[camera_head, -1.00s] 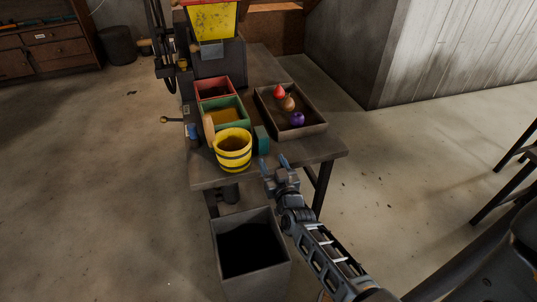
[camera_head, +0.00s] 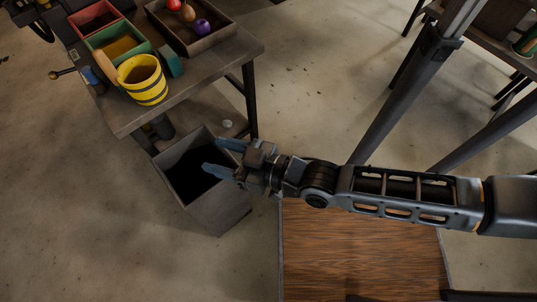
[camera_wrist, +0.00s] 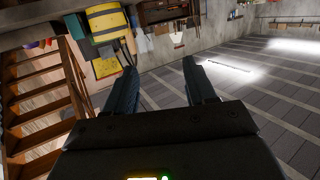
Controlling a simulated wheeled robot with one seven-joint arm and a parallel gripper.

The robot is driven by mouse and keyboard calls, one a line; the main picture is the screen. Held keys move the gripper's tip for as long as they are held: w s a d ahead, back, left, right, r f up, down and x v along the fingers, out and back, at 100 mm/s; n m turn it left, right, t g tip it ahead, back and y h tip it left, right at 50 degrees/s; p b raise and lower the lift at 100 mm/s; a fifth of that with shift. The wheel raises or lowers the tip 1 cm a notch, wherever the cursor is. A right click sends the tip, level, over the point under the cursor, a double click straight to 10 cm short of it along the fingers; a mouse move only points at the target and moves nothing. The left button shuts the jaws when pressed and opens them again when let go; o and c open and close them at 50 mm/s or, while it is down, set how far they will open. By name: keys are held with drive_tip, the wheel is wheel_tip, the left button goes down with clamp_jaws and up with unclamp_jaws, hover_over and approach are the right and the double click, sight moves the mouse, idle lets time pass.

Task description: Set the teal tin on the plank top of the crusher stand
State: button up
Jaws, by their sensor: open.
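A teal block-like thing (camera_head: 171,63), which looks like the teal tin, stands on the dark work table (camera_head: 208,68), just right of a yellow bucket (camera_head: 143,80). My gripper (camera_head: 213,154) is open and empty, out over the grey bin in the head view, below and right of the teal thing and apart from it. In the wrist view its two fingers (camera_wrist: 160,83) are spread with nothing between them. I cannot tell for sure which surface is the plank top of the crusher stand; the yellow hopper seen earlier is outside the head view now.
A tall open grey bin (camera_head: 226,205) stands on the floor below the table edge. Red and green trays (camera_head: 135,36) and a brown tray (camera_head: 218,38) of coloured pieces crowd the table. A brown wooden surface (camera_head: 360,250) is at the bottom. Dark legs (camera_head: 415,80) stand at right.

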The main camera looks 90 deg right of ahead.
drive_tip(key=s+a+r+n+y, duration=0.4)
drive_tip(key=s+a+r, duration=0.3)
drive_tip(key=r, duration=0.5)
drive_tip(key=shift+s+r+y, duration=0.3)
drive_tip(key=shift+s+y, duration=0.5)
drive_tip(key=shift+s, duration=0.45)
